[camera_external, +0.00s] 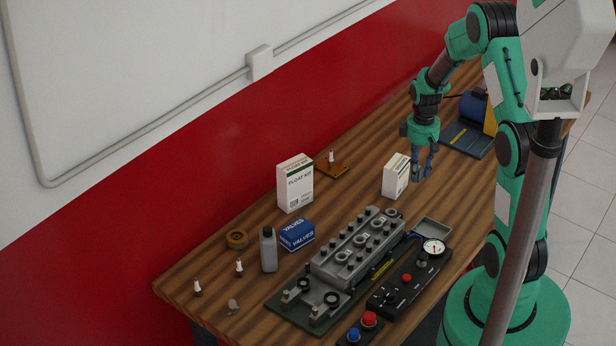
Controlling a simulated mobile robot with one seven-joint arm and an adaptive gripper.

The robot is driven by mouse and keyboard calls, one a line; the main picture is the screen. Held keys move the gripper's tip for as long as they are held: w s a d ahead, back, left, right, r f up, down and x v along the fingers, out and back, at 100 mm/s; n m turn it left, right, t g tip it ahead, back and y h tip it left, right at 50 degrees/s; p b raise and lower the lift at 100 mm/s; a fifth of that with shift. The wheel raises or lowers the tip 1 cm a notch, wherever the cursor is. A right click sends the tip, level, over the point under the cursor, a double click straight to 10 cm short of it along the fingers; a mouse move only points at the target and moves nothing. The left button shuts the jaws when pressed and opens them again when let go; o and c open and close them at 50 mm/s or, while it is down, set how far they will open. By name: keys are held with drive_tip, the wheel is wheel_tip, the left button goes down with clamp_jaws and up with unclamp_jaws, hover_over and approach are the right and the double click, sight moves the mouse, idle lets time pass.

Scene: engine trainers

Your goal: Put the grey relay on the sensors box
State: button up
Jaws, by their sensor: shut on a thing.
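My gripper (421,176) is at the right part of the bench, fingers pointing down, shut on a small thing. That thing is hardly visible between the fingertips; I take it for the grey relay, as I make out no relay elsewhere. A small white box (391,179) with an unreadable label stands upright just left of my gripper. It may be the sensors box, since the other boxes read FLOAT KIT and VALVES. The fingers look beside this box; I cannot tell the exact gap or height.
The FLOAT KIT box (293,187), blue VALVES box (297,236) and grey bottle (268,250) stand to the left. The engine block (350,252) and gauge panel (410,280) lie in front. A blue-yellow device (474,115) is behind right. Bare wood (350,205) separates the white boxes.

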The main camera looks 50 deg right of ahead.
hover_over(397, 162)
drive_tip(key=shift+f+p, duration=0.4)
drive_tip(key=shift+f, duration=0.35)
drive_tip(key=shift+f, duration=1.75)
drive_tip(key=shift+f, duration=0.15)
drive_tip(key=o, duration=1.1)
wheel_tip(397, 162, up, 12)
